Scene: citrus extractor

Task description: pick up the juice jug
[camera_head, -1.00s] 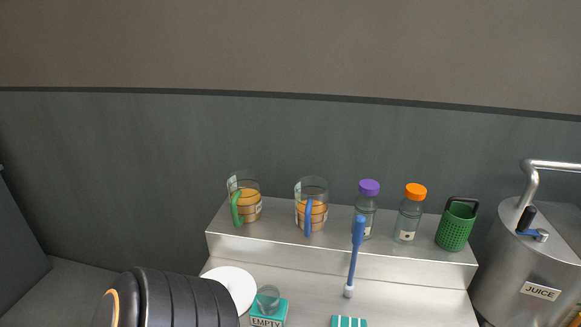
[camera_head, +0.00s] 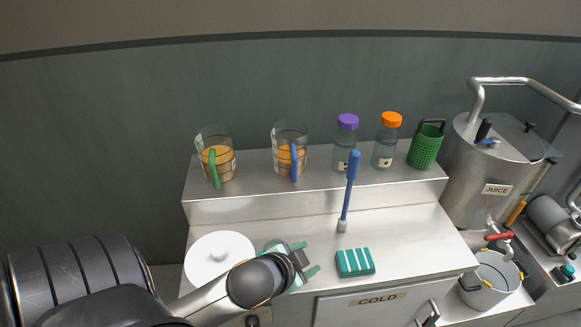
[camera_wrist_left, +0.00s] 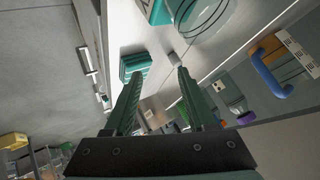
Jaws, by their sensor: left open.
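Two clear jugs stand on the raised steel shelf in the head view, one with a green handle (camera_head: 222,160) and one with a blue handle (camera_head: 290,157). Both have orange and tan bands; I cannot tell which is the juice jug. The blue handle also shows at the right of the left wrist view (camera_wrist_left: 268,76). My left gripper (camera_head: 305,258) is open and empty over the lower counter, in front of and below the blue-handled jug, apart from it. Its two green fingers (camera_wrist_left: 161,74) show in the wrist view. My right gripper is not in view.
A purple-capped bottle (camera_head: 345,145), an orange-capped bottle (camera_head: 386,142) and a green basket (camera_head: 425,147) share the shelf. A blue-handled brush (camera_head: 349,190) stands before it. A white lid (camera_head: 219,255) and striped sponge (camera_head: 355,262) lie below. The JUICE tank (camera_head: 485,165) and pot (camera_head: 488,283) are right.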

